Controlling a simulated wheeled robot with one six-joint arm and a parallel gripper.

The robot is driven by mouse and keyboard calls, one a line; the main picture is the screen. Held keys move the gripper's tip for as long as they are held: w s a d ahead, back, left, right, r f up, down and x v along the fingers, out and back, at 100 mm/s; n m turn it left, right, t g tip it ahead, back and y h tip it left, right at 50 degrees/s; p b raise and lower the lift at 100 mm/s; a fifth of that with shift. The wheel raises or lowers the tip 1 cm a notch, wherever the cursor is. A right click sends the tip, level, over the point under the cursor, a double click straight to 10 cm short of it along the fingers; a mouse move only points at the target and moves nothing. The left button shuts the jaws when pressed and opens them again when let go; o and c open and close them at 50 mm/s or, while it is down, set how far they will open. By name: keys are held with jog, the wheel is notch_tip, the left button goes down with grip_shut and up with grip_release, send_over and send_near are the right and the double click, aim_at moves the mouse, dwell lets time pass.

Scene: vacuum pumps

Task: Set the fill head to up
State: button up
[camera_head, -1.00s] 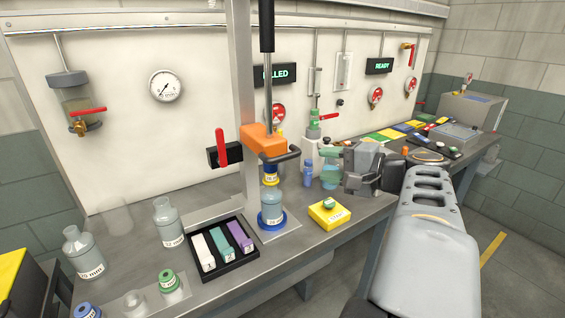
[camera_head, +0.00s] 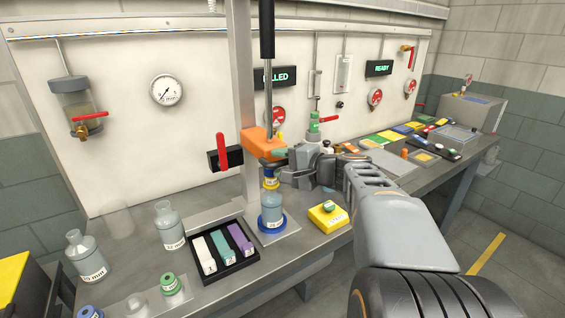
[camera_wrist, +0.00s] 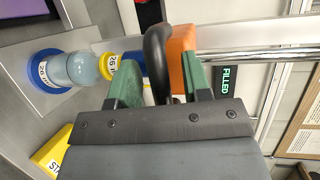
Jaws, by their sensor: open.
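The fill head is an orange block (camera_head: 262,143) on a metal post, in the middle of the head view, with a black loop handle on its right side. It also shows as an orange block (camera_wrist: 182,55) in the wrist view, behind the black handle (camera_wrist: 158,60). My gripper (camera_head: 284,155) is at the handle. In the wrist view my gripper (camera_wrist: 163,85) is open, its green fingers on either side of the handle. A bottle (camera_head: 271,212) stands below the head on a blue ring, with a yellow-banded piece (camera_head: 270,182) at its top.
A tray (camera_head: 222,272) of coloured blocks and a yellow block (camera_head: 328,217) flank the bottle. A red lever (camera_head: 222,150) is left of the post. Displays read FILLED (camera_head: 275,76) and READY (camera_head: 379,68). Flasks (camera_head: 170,228) stand to the left.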

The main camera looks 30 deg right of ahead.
grip_shut()
dwell(0.4)
jog(key=shift+r, duration=0.1)
notch_tip(320, 180, up, 20)
jog(key=p, duration=0.8)
jog(key=shift+r+p, duration=0.2)
jog(key=shift+p, duration=0.2)
jog(key=shift+r, duration=0.1)
grip_release()
jog(key=shift+f, duration=0.2)
jog(key=b+v, duration=0.2)
jog(key=v, duration=1.2)
jog(key=shift+b, duration=0.3)
